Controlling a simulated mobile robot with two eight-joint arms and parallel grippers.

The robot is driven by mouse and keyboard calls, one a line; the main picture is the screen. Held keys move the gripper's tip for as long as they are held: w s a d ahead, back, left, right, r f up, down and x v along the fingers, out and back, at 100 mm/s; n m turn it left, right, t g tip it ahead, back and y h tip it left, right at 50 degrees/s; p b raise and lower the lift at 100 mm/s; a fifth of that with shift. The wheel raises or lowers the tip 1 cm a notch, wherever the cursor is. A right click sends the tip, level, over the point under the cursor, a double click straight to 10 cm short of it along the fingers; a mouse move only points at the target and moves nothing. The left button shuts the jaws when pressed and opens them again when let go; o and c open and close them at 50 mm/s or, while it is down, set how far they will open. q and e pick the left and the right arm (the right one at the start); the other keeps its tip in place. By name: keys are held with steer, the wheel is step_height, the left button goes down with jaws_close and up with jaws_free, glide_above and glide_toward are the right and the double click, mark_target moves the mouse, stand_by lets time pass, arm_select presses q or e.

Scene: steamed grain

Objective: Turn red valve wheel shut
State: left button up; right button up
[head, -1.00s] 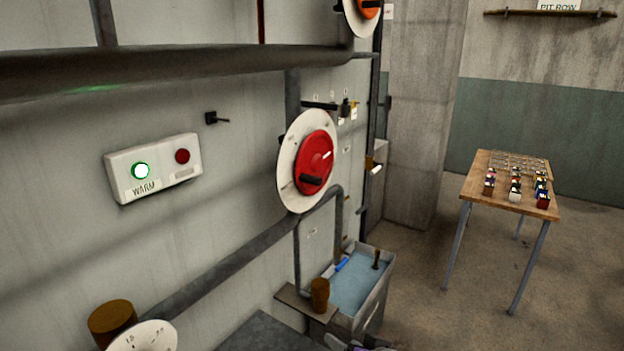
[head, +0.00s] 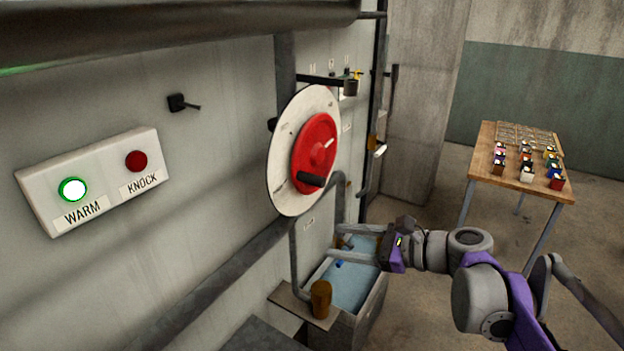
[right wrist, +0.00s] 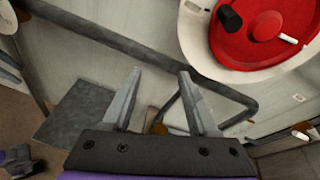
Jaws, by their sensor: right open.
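The red valve wheel (head: 316,142) is mounted on a round white dial plate (head: 284,170) on the grey wall, in the middle of the head view. It has a black handle (head: 311,179) at its lower edge and a white pointer mark at its upper right. My right gripper (head: 336,242) is open and empty, below and to the right of the wheel, apart from it. In the right wrist view the open fingers (right wrist: 157,84) point at the wall and pipe, and the red wheel (right wrist: 262,32) shows at the upper right. My left gripper is not in view.
A panel (head: 98,182) with a lit WARM light and a red KNOCK light is at left. A thick pipe (head: 190,32) crosses above; a thinner pipe (head: 220,265) runs below the wheel. A water trough (head: 350,285) and brown cup (head: 320,299) stand below. A wooden table (head: 490,150) is at right.

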mark_target(324, 183)
steer(key=w+d+r+m+t+y, duration=0.2)
steer(key=w+d+r+m, duration=0.1)
steer(key=w+r+m, duration=0.3)
steer(key=shift+n, duration=0.7)
steer(key=x, duration=0.3)
steer(key=r+p+x, duration=0.1)
steer(key=x, duration=0.6)
steer(key=shift+a+r, duration=0.2)
steer(key=shift+r, duration=0.1)
jaws_close()
